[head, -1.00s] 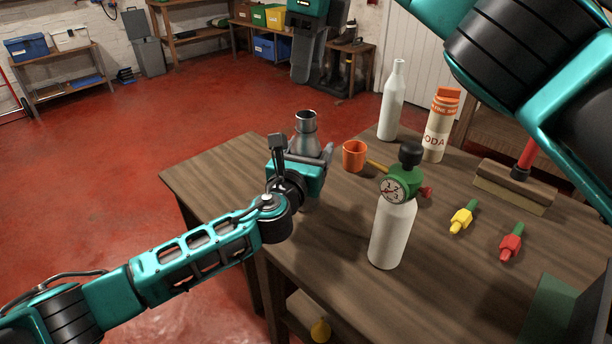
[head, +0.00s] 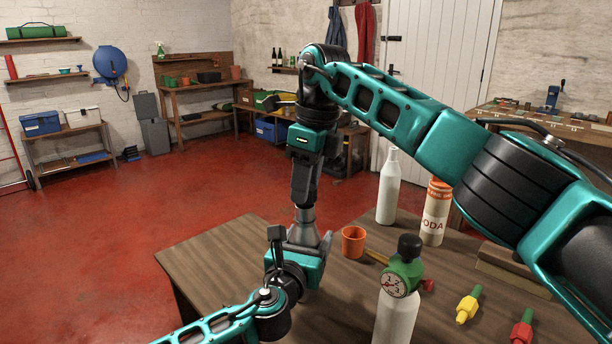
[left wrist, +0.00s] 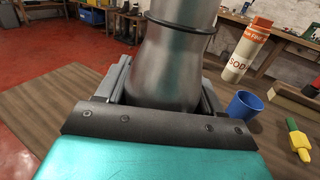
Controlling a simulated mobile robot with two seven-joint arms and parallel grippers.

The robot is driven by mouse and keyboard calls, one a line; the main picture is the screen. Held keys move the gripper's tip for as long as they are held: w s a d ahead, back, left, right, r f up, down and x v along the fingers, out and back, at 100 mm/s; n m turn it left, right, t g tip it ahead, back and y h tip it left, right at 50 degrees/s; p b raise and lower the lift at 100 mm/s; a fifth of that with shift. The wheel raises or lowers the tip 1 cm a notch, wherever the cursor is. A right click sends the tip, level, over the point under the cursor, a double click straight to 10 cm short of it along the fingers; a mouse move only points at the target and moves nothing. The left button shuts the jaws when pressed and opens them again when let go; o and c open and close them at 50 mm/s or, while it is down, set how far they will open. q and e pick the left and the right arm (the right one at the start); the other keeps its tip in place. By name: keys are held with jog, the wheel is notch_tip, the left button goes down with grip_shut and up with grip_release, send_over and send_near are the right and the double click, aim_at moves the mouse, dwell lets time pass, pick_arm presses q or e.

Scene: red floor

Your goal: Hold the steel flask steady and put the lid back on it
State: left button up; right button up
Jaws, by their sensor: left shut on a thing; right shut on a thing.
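The steel flask (head: 306,234) stands upright at the table's far left corner, beyond the gauge bottle. My left gripper (head: 303,246) is shut around its body; the left wrist view also shows the flask (left wrist: 168,65) between the fingers, with a dark ring at its neck and its top cut off. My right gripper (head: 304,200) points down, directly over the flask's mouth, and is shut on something. The lid is hidden by its fingers, and I cannot tell whether it touches the flask's rim.
An orange cup (head: 353,242) stands right of the flask; a cup there looks blue in the left wrist view (left wrist: 244,105). The white bottle (head: 389,187), soda container (head: 435,212) and white gauge bottle (head: 397,317) stand nearby. The table's left part (head: 208,262) is clear.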

dwell(0.4)
jog(key=shift+f, duration=0.9)
jog(key=shift+f, duration=0.55)
